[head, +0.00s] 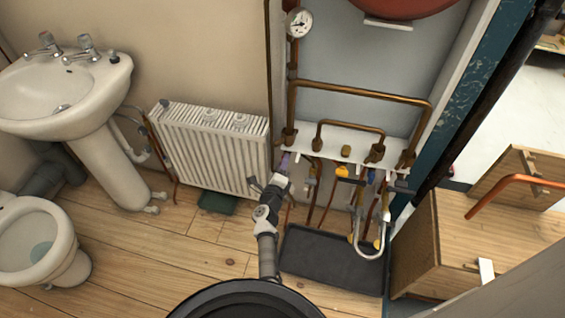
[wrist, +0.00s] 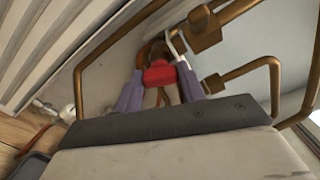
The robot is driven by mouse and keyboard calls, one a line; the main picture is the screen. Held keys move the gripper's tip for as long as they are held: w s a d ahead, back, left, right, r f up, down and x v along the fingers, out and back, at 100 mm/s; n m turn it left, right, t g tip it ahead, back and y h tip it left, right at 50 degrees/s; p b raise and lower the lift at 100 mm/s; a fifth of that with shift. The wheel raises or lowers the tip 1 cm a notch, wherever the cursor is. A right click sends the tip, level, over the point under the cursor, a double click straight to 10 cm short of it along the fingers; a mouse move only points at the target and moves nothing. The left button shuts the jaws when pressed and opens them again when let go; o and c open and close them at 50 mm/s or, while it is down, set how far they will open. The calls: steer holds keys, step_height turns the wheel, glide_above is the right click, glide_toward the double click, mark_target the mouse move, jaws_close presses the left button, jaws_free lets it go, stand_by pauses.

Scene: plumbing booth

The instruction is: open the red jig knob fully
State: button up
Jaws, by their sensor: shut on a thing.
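The red jig knob (wrist: 159,74) shows in the wrist view between the two purple fingers of my gripper (wrist: 160,88). The fingers are closed on its sides. Copper pipe and a brass fitting stand just behind the knob. In the head view my gripper (head: 285,160) is at the left end of the white pipe bracket (head: 330,143), just right of the radiator. The knob itself is hidden there behind my gripper. I cannot tell how far the knob is turned.
The white radiator (head: 212,148) is close on the left. Copper pipes (head: 360,92) rise above the bracket, and several thin pipes hang below it. A dark tray (head: 330,260) lies on the floor. A wooden box (head: 480,240) stands at the right.

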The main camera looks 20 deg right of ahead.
steer(key=shift+n+p, duration=0.75)
steer(key=shift+n, duration=1.15)
steer(key=o, duration=1)
steer(key=shift+s, duration=0.1)
steer(key=v, duration=1.3)
steer(key=shift+s+a, duration=0.2)
